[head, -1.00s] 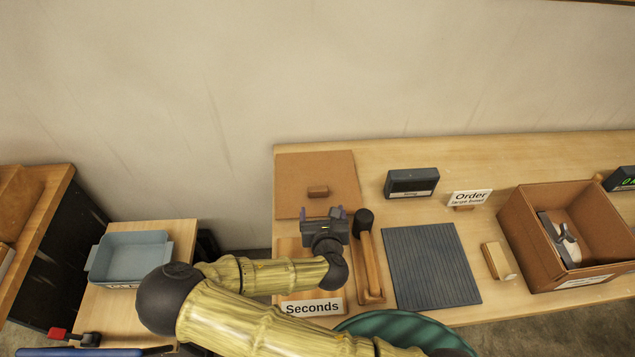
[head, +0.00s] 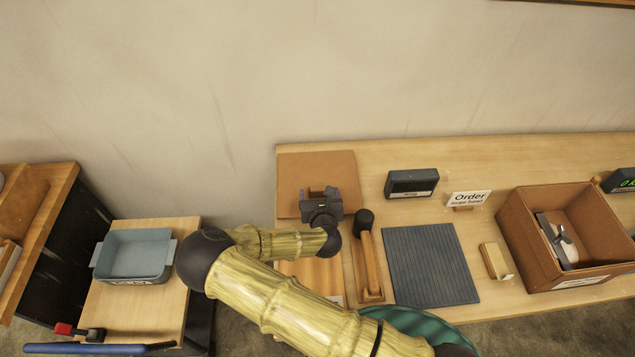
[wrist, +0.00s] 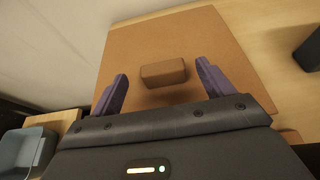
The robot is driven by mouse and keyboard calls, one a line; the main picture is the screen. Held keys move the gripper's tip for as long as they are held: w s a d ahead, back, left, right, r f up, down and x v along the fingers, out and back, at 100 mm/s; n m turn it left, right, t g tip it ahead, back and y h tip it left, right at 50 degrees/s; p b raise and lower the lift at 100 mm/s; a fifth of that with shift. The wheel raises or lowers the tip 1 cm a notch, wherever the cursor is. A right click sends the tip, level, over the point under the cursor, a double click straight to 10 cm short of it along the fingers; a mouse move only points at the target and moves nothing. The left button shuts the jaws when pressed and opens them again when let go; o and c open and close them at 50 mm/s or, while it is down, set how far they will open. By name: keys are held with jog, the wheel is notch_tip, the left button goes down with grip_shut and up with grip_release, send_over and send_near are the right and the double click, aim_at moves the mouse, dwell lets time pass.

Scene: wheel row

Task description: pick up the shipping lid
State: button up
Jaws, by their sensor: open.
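The shipping lid (head: 340,169) is a flat brown square panel lying at the left end of the long table, with a small block-shaped handle (wrist: 164,73) on its middle. In the wrist view the lid (wrist: 190,36) fills most of the space ahead of my gripper (wrist: 161,88). The gripper is open, with one purple finger to each side of the handle and a gap on both sides. In the head view my gripper (head: 318,192) is over the front part of the lid and hides part of the handle. I cannot tell its exact height above the lid.
An open cardboard box (head: 513,222) with items inside stands at the right. A dark ribbed mat (head: 432,265), a wooden mallet-like tool (head: 368,262), a dark display (head: 412,183) and an Order sign (head: 468,199) are on the table. A blue-grey tray (head: 134,256) is at left.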

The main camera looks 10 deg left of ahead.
aim_at(319, 189)
jog(key=p+x, duration=0.1)
jog(key=x, duration=0.4)
jog(key=shift+d+f+p, duration=0.1)
jog(key=shift+d+p, duration=0.1)
jog(key=shift+p, duration=0.15)
jog(key=shift+a, duration=0.15)
jog(key=c, duration=1.1)
notch_tip(319, 189, up, 10)
jog(key=b, duration=0.1)
jog(key=shift+b, duration=0.35)
